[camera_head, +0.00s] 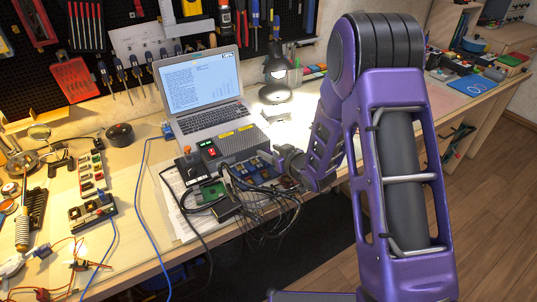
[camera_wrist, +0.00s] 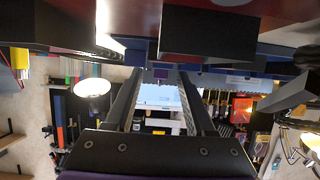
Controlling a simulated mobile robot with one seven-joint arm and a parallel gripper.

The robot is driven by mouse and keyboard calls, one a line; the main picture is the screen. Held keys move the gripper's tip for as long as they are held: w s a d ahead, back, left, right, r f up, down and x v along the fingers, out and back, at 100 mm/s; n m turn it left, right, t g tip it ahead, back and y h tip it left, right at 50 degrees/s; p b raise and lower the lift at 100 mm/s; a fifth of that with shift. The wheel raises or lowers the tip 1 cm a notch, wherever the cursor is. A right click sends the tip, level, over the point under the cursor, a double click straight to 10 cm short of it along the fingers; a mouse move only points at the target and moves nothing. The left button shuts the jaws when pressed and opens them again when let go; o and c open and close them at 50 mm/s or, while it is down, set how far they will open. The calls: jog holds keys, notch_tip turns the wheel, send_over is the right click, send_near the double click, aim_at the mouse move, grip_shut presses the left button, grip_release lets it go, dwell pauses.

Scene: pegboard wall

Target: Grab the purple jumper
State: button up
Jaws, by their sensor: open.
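In the wrist view my gripper (camera_wrist: 162,84) has its two dark fingers apart, with an open gap between them. A small purple piece (camera_wrist: 160,73) shows at the far end of this gap, close to the fingertips; it may be the purple jumper, but it is too small to be sure. The fingers do not visibly close on it. In the head view my purple arm reaches down to the bench by a dark cluster of cables (camera_head: 262,198). The fingertips and any purple jumper cannot be made out there.
An open laptop (camera_head: 200,95) stands behind a grey box with a red switch (camera_head: 212,152). A lit lamp (camera_head: 277,68) is behind the arm. A green circuit board (camera_head: 212,190) lies left of the cables. A blue cable (camera_head: 146,215) crosses the clearer wood at left.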

grip_shut()
dwell(0.4)
